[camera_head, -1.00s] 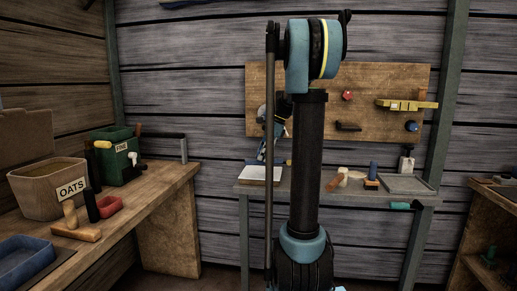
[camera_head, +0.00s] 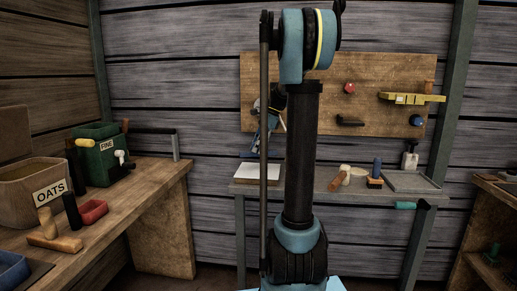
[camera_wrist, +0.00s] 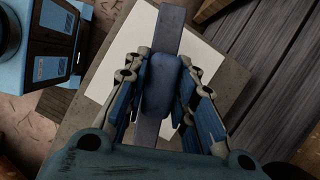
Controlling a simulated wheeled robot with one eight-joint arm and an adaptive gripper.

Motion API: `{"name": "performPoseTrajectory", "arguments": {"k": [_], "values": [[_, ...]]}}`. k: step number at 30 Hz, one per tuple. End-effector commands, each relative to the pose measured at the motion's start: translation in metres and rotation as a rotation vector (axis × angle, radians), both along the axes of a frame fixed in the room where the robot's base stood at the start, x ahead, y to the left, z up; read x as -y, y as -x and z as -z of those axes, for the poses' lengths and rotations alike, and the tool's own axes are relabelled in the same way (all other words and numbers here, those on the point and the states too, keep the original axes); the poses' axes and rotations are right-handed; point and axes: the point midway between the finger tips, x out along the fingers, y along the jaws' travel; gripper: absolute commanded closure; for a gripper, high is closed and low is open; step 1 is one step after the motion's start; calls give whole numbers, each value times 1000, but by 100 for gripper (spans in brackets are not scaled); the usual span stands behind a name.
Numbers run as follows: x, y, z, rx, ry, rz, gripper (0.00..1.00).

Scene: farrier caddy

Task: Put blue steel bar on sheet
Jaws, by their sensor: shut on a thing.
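The blue steel bar (camera_wrist: 168,32) is a long, flat blue-grey strip with a thicker, rounded blue part at its middle. My gripper (camera_wrist: 163,88) is shut on it, with a finger on each side. The bar runs up and down the wrist view. Behind it lies the white sheet (camera_wrist: 118,72), partly hidden by the bar and fingers. In the head view the sheet (camera_head: 257,174) lies on the left end of the back bench. My gripper (camera_head: 264,135) is above it there, partly hidden by my arm. I cannot tell the exact height of the bar over the sheet.
The back bench (camera_head: 316,188) also holds a wooden-handled tool (camera_head: 339,179), a dark blue-handled brush (camera_head: 375,176) and a grey tray (camera_head: 412,182) to the right. A pegboard (camera_head: 340,72) hangs behind. The left bench (camera_head: 150,187) carries an oats bin (camera_head: 25,188) and a green box (camera_head: 98,157).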

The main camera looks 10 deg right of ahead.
Motion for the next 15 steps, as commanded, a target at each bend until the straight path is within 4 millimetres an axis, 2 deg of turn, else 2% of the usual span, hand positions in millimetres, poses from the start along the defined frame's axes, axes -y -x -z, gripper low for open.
{"name": "performPoseTrajectory", "arguments": {"k": [15], "values": [[0,0,42,0,0,-1,100]]}}
